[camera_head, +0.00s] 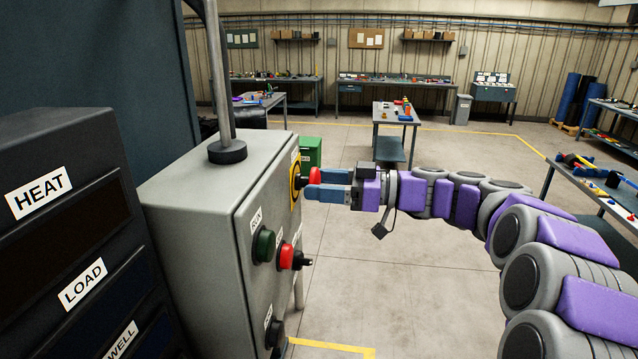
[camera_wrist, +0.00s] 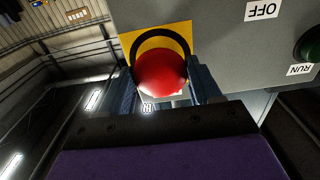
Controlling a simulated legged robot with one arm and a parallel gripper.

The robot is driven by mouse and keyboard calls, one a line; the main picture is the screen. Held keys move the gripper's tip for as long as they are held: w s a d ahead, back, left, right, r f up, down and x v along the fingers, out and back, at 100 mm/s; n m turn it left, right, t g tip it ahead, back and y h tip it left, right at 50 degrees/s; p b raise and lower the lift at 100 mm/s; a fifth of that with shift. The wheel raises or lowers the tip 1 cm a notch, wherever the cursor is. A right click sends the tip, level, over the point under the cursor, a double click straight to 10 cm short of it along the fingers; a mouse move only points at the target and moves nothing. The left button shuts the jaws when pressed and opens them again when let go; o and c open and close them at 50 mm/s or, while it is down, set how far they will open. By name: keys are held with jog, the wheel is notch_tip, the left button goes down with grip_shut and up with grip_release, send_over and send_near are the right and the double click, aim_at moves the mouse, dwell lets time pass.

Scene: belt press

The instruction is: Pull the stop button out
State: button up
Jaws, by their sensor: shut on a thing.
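The red stop button (camera_head: 314,176) sits on a yellow plate (camera_head: 295,184) high on the side of the grey control box (camera_head: 215,180). In the wrist view the red button (camera_wrist: 160,72) is a round dome in front of a black ring on the yellow plate (camera_wrist: 130,42). My gripper (camera_head: 318,184) reaches in from the right with its blue fingers at the button. In the wrist view my gripper's fingers (camera_wrist: 163,85) stand on both sides of the dome, shut on it. The button's stem is mostly hidden.
Below on the same face are a green RUN button (camera_head: 264,245), a red button (camera_head: 286,257) with a black knob beside it, and a lower black knob (camera_head: 274,333). A dark panel labelled HEAT (camera_head: 40,192) stands at the left.

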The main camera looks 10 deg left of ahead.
jog(key=shift+d+b, duration=0.35)
jog(key=shift+b, duration=0.15)
jog(key=o, duration=0.6)
jog(key=shift+d, duration=0.15)
jog(key=o, duration=0.4)
jog(key=shift+w+d, duration=0.15)
jog(key=shift+d, duration=0.15)
jog(key=shift+o, duration=0.9)
jog(key=shift+a, duration=0.15)
jog(key=shift+f, duration=0.1)
